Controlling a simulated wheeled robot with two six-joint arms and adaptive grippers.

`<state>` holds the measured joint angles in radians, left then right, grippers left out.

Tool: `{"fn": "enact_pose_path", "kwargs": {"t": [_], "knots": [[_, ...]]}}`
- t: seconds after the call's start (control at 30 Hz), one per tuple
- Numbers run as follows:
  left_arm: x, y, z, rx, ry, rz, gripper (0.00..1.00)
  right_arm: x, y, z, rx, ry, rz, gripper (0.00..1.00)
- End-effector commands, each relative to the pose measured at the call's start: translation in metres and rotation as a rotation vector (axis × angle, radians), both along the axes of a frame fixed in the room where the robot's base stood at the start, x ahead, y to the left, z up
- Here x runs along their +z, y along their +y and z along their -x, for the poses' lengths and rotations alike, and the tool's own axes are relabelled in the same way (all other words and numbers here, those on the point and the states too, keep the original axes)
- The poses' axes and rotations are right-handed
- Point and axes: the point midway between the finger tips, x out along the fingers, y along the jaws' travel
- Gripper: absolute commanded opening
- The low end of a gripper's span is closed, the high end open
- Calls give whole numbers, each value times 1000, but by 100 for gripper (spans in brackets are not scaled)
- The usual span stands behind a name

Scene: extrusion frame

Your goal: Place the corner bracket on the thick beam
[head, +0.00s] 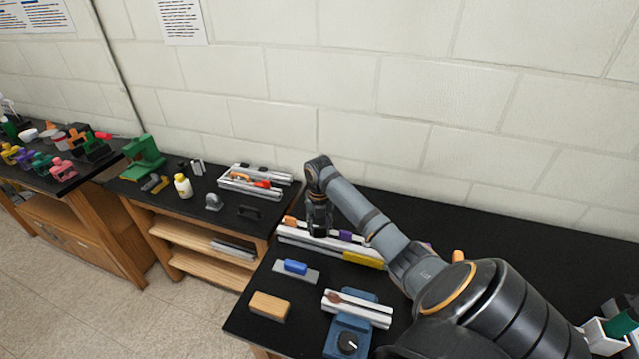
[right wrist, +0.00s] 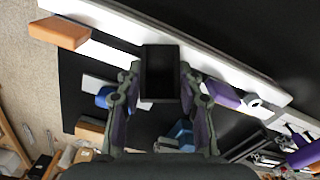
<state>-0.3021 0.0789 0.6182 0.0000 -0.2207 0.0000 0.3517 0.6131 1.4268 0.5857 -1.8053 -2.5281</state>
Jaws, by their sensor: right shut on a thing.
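My right gripper (head: 319,229) points down over the pale silver beam (head: 288,231) near the back of the black table. In the right wrist view its fingers (right wrist: 160,105) are closed on a black, box-like piece (right wrist: 160,72), which looks like the corner bracket. The piece overlaps the beam (right wrist: 105,18) in that view, between an orange block (right wrist: 60,32) and a purple block (right wrist: 222,95). I cannot tell whether it touches the beam. In the head view the gripper mostly hides the piece. My left gripper is not in view.
A yellow block (head: 363,260) lies along the beam's front. A blue block on a plate (head: 294,268), a tan block (head: 269,306) and a blue fixture with a silver bar (head: 349,339) stand nearer. The wall stands behind.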

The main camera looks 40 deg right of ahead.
Motion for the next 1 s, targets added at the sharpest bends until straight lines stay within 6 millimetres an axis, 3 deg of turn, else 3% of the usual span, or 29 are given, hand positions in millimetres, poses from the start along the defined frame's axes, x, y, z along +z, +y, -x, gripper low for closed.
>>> {"fn": "enact_pose_path", "kwargs": {"t": [0.13,0.17,0.3,0.7,0.87,1.0], "knots": [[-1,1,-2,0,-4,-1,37,-4,0,0,-1,1,-1,5],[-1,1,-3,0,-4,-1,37,-3,0,0,-1,0,0,39],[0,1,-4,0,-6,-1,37,-3,0,0,-1,0,0,58],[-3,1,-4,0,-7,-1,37,5,-1,-1,0,-3,3,59],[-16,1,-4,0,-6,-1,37,38,-1,-2,0,-7,4,59],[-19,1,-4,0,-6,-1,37,79,-1,-1,-1,-4,2,59]]}}
